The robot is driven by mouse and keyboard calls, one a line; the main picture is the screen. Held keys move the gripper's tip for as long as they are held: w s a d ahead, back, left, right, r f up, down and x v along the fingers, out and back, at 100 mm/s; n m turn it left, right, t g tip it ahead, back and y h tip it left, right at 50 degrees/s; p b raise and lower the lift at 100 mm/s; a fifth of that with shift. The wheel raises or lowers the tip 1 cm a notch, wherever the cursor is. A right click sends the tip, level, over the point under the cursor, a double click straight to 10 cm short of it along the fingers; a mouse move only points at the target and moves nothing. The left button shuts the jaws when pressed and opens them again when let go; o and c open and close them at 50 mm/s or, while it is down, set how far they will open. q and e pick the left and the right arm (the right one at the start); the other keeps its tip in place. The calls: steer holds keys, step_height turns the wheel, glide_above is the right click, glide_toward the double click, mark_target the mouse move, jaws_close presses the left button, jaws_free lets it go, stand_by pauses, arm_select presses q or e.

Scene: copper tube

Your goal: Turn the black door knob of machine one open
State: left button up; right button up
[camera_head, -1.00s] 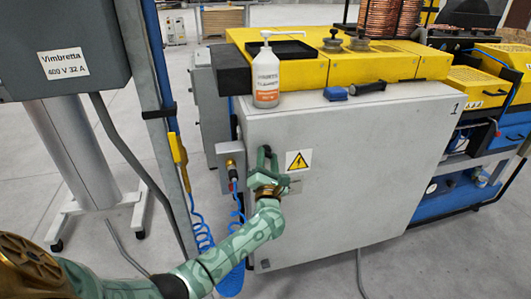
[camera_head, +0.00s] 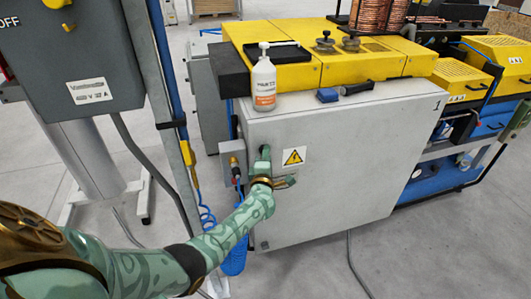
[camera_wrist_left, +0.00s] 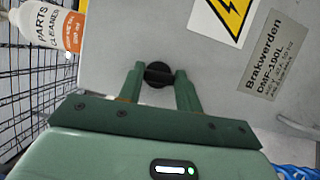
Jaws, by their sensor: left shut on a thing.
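Machine one is the light grey cabinet (camera_head: 340,180) with a yellow top and a "1" at its upper right. Its round black door knob (camera_wrist_left: 158,77) shows in the left wrist view, between the two green fingertips of my left gripper (camera_wrist_left: 160,72). The fingers are shut on the knob from both sides, and a dark bar shows across its face. In the head view my left gripper (camera_head: 263,160) is at the door's left side, beside the yellow warning sign (camera_head: 294,157), and largely hides the knob. The door looks closed. My right gripper is not in view.
A cleaner bottle (camera_head: 264,80), a blue item (camera_head: 328,95) and a black-handled tool (camera_head: 356,88) stand or lie on the cabinet's top edge. A grey control box (camera_head: 70,60) hangs at left. A small side box (camera_head: 233,156) with a blue hose is close by the knob.

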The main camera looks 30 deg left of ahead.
arm_select(q)
steer(key=shift+m+p, duration=0.35)
steer(key=shift+m, duration=0.05)
steer(key=o, duration=1)
steer(key=p+v, duration=0.1)
steer(key=v, duration=0.4)
steer(key=p+v, duration=0.2)
steer(key=v, duration=0.3)
steer(key=p+v, duration=0.1)
steer(key=v, duration=0.5)
steer(key=shift+s+r+p, duration=0.15)
steer(key=shift+r+p, duration=0.15)
steer(key=shift+d+m+g, duration=0.1)
steer(key=shift+m+g, duration=0.2)
